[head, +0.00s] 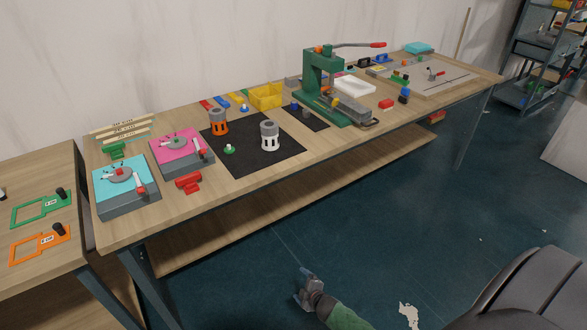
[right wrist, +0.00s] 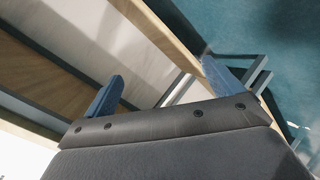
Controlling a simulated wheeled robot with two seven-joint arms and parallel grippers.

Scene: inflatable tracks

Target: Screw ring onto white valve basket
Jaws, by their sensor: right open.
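The white valve basket (head: 269,141) stands upright on a black mat (head: 262,165) on the workbench, with a grey ring (head: 269,129) at its top. Whether the ring is threaded on or only resting there cannot be told. An orange basket (head: 218,126) with a grey top stands on the same mat, behind and to the left. My right gripper (head: 301,287) is low in front of the bench, far from the white basket. In the right wrist view its two blue fingers (right wrist: 160,90) are wide apart with nothing between them. My left gripper is not in view.
The bench carries a green press (head: 318,85), a yellow bin (head: 266,97), a pink-topped box (head: 180,143) and a cyan-topped box (head: 122,182). A red part (head: 187,181) lies near the front edge. The floor before the bench is clear.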

